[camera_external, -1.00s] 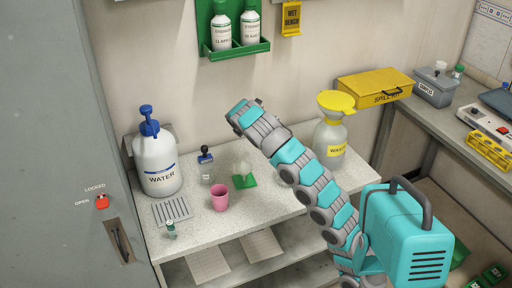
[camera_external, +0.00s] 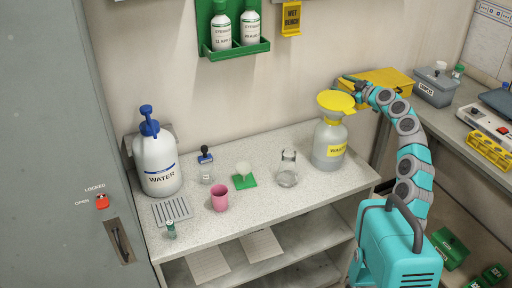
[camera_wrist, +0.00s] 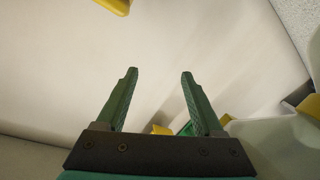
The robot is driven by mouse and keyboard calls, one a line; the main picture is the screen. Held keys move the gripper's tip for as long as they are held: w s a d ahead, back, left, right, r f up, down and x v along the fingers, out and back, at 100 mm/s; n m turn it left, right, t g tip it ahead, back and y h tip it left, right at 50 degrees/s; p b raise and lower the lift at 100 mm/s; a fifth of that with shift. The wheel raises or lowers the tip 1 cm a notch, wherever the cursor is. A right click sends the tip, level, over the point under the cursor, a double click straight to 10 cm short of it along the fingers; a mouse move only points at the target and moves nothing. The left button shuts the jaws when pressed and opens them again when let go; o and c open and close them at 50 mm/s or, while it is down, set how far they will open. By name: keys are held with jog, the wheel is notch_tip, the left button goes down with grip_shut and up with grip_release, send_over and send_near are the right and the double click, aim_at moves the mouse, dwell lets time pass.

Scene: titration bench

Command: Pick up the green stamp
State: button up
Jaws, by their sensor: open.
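The green stamp appears to be the small dark-green-handled object (camera_external: 170,229) near the front left corner of the bench, beside the metal drain grate. It is small in the external view and I do not see it in the wrist view. My gripper (camera_wrist: 158,74) is open and empty in the wrist view, facing a pale wall. In the external view my gripper (camera_external: 350,80) is at the right, by the yellow funnel, far from the green stamp.
A pink cup (camera_external: 220,198), a blue-topped stamp (camera_external: 206,169), a water bottle (camera_external: 157,165) and a glass flask (camera_external: 288,172) stand on the bench (camera_external: 262,203). A waste bottle (camera_external: 329,143) with a yellow funnel (camera_external: 335,102) is close to my arm. A yellow spill kit (camera_external: 390,80) sits behind.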

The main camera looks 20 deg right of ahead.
jog(key=w+a+f+g, duration=0.1)
jog(key=f, duration=0.3)
jog(key=w+a+f+m+g, duration=0.1)
jog(key=w+f, duration=0.1)
jog(key=f, duration=0.3)
jog(key=w+a+f+m+g, duration=0.1)
jog(key=w+f, duration=0.1)
jog(key=f, duration=0.3)
jog(key=shift+w+y, duration=0.1)
jog(key=shift+y, duration=0.2)
jog(key=shift+f, duration=2.2)
notch_tip(320, 180, down, 3)
jog(key=shift+a+r, duration=0.1)
jog(key=shift+r, duration=0.1)
jog(key=shift+x, duration=1.05)
jog(key=shift+w+f, duration=0.3)
jog(key=shift+w, duration=0.15)
grip_shut()
